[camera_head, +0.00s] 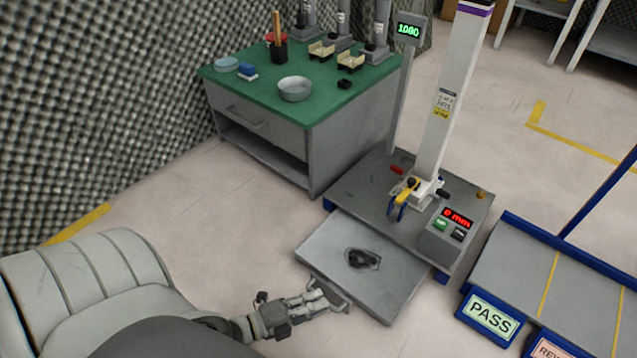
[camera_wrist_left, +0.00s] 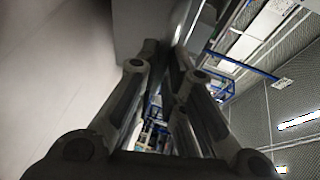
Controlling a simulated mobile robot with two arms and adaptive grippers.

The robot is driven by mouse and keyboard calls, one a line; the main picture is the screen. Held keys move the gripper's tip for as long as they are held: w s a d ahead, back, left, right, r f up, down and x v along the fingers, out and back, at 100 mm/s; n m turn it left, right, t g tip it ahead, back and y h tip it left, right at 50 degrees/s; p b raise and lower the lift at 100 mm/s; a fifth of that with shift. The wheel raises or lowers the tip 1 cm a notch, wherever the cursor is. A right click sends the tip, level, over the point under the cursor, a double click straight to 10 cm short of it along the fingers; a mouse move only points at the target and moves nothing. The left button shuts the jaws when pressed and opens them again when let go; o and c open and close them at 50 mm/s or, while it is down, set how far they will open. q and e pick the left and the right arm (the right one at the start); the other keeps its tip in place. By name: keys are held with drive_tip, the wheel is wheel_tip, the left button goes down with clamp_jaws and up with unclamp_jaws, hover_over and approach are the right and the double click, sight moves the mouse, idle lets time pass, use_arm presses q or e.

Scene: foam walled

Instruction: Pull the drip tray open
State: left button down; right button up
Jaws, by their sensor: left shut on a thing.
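The grey drip tray (camera_head: 385,290) sticks out from under the base of the test stand (camera_head: 360,190), with a dark patch (camera_head: 361,259) in its middle. My left gripper (camera_head: 338,297) is at the tray's front left edge, shut on the tray's handle (camera_head: 347,302). In the left wrist view the fingers (camera_wrist_left: 170,60) close together against a grey surface, and the handle itself is hard to make out there. My right gripper does not show.
A green-topped cabinet (camera_head: 245,95) with a bowl (camera_head: 295,88) stands behind. A blue-framed bench with a PASS sign (camera_head: 490,316) is close on the right. The floor left of the tray is clear.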

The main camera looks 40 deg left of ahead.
use_arm(q)
drive_tip(key=c, duration=1.5)
unclamp_jaws()
drive_tip(key=v, duration=1.2)
